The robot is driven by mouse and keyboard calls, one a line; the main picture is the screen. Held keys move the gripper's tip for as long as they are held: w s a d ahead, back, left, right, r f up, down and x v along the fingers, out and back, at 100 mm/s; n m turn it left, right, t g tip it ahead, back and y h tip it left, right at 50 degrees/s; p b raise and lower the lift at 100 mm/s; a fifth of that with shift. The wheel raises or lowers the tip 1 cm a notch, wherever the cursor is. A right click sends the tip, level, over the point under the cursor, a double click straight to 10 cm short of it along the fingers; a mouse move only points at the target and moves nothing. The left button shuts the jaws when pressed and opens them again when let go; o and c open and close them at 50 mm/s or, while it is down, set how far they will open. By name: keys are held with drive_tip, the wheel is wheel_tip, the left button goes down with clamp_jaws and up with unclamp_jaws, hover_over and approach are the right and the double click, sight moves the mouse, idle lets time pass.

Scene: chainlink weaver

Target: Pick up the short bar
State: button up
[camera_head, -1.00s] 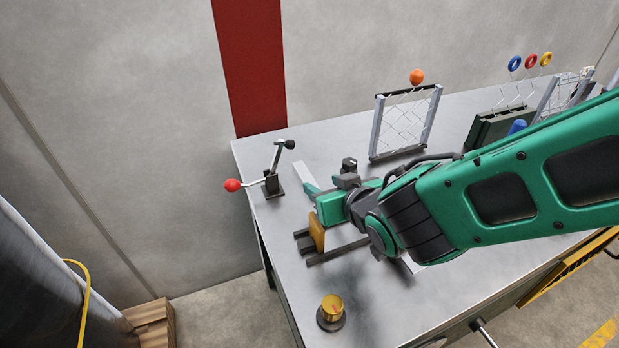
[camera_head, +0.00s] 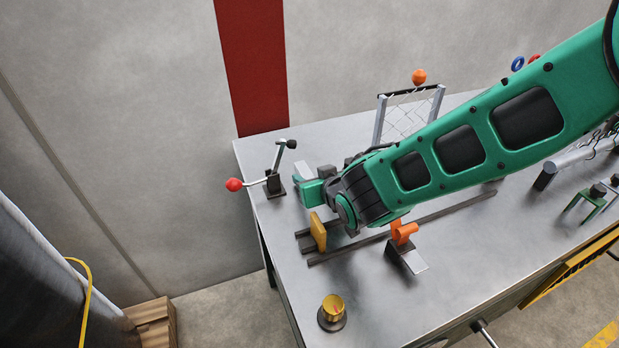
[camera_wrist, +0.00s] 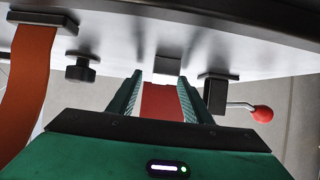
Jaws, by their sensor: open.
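A short pale grey bar (camera_head: 304,169) lies on the workbench near its left end, beside the lever. My gripper (camera_head: 297,181) is low over the bench, right at the bar, and hides part of it in the head view. In the wrist view, my gripper's two fingers (camera_wrist: 161,78) are spread apart with nothing seen held.
A lever with a red knob (camera_head: 234,184) stands left of my gripper. Dark rails (camera_head: 432,217) with a mustard block (camera_head: 318,231) and an orange piece (camera_head: 404,232) lie nearer the front. A mesh frame (camera_head: 408,116) stands behind; a brass knob (camera_head: 333,307) is at front.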

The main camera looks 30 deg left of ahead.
drive_tip(key=shift+w+a+f, duration=0.1)
drive_tip(key=shift+w+a, duration=0.05)
clamp_jaws()
